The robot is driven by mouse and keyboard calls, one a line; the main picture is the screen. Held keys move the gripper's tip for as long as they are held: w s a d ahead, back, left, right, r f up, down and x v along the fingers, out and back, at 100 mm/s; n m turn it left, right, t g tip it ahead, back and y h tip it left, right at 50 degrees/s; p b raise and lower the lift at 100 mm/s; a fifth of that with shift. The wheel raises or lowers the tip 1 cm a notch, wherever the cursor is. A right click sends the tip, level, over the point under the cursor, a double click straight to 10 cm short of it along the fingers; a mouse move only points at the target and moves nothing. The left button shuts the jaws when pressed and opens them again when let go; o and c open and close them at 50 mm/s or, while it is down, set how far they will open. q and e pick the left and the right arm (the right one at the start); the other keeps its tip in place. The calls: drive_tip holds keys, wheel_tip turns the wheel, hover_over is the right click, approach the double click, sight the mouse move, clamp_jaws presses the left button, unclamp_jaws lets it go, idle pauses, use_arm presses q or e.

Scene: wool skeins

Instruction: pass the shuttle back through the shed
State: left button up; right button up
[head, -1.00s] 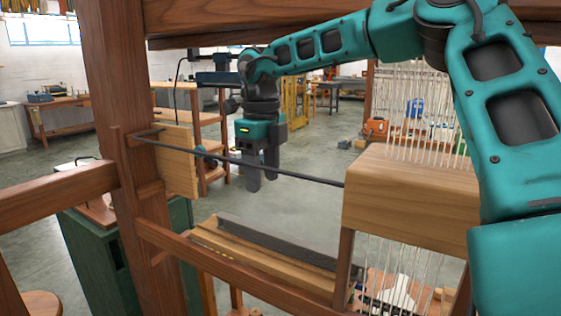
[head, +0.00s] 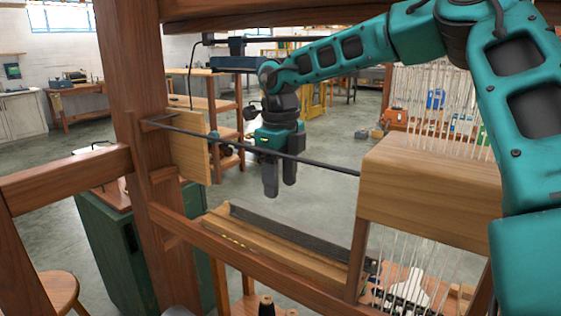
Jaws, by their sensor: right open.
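The wooden loom shows a thick upright post (head: 132,150) at left and a pale wooden block (head: 425,190) at right. White cords (head: 440,95) run above and below the block. A dark rod (head: 300,158) spans from the post to the block. A wooden beam with a dark strip (head: 290,245) lies lower down. My right gripper (head: 280,180) points down by the rod, fingers open and apparently empty. I cannot make out the shuttle or the shed. My left gripper is not in view.
A green cabinet (head: 112,250) and a round wooden stool (head: 60,290) stand at lower left. A wooden rail (head: 60,178) crosses at left. Dark spools (head: 266,306) show at the bottom edge. Shelves (head: 225,115) stand behind. Open grey floor lies beyond the loom.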

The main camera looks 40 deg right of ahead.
sight(281, 219)
wheel_tip(281, 219, down, 8)
drive_tip(key=shift+f, duration=0.2)
drive_tip(key=shift+c, duration=0.2)
clamp_jaws()
idle(0.5)
